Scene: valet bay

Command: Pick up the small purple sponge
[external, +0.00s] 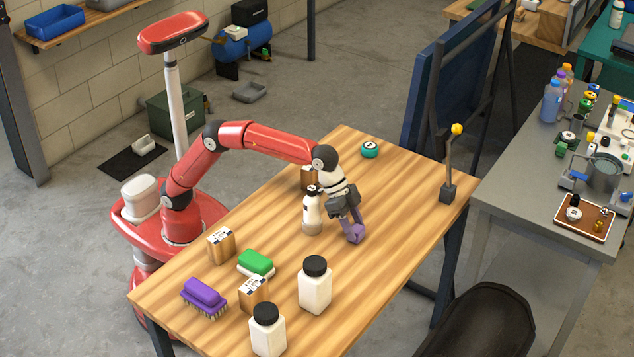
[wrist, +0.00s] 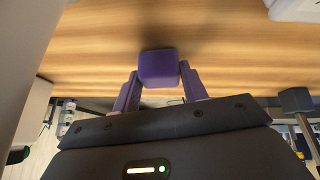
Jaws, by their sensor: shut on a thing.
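The small purple sponge (wrist: 158,68) is a plain block held between the two fingers of my gripper (wrist: 158,85) in the wrist view. In the external view my gripper (external: 350,222) points down over the wooden table, right of a white bottle, with the purple sponge (external: 353,234) at its fingertips. The jaws are shut on the sponge. I cannot tell whether the sponge still touches the table top.
A white bottle (external: 312,208) stands close beside my gripper on the wooden table (external: 400,200).

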